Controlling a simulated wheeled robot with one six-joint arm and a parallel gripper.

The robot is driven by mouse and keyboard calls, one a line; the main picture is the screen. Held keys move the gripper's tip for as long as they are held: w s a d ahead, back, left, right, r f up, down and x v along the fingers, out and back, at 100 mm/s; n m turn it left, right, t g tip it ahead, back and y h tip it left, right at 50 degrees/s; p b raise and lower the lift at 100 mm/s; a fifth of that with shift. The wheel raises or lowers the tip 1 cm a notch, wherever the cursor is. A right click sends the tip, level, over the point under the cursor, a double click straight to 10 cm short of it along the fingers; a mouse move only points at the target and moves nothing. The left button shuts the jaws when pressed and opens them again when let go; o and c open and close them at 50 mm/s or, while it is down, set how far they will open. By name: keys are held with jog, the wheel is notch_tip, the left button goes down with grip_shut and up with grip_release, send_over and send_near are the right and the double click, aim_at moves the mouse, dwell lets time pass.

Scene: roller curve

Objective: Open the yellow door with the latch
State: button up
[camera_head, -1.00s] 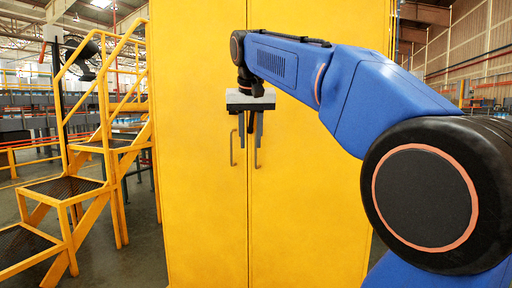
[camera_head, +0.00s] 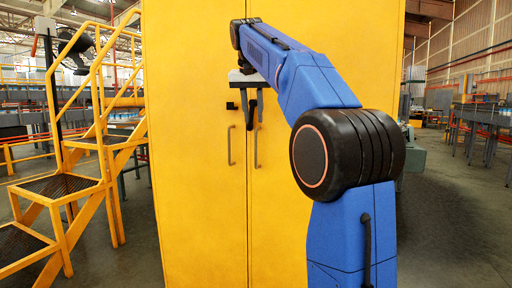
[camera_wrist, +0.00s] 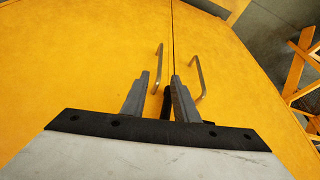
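The tall yellow cabinet has two doors, left (camera_head: 197,200) and right (camera_head: 277,215), closed along a central seam. Each has a slim vertical handle by the seam, left (camera_head: 229,146) and right (camera_head: 256,146). A small black latch piece (camera_head: 231,106) shows above the left handle. My gripper (camera_head: 254,118) is at the seam just above the handles. In the wrist view my gripper (camera_wrist: 159,76) has its fingers apart. A black latch part (camera_wrist: 166,104) appears between them, nearer the right finger. Whether they touch it I cannot tell. My fingers partly hide the latch.
Yellow stairs with dark mesh treads (camera_head: 60,186) stand left of the cabinet. Grey floor (camera_head: 450,215) is open on the right, with grey machinery (camera_head: 475,112) further back. My blue arm covers part of the right door.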

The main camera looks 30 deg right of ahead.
aim_at(256, 142)
jog(key=x, duration=1.3)
grip_shut()
dwell(1.1)
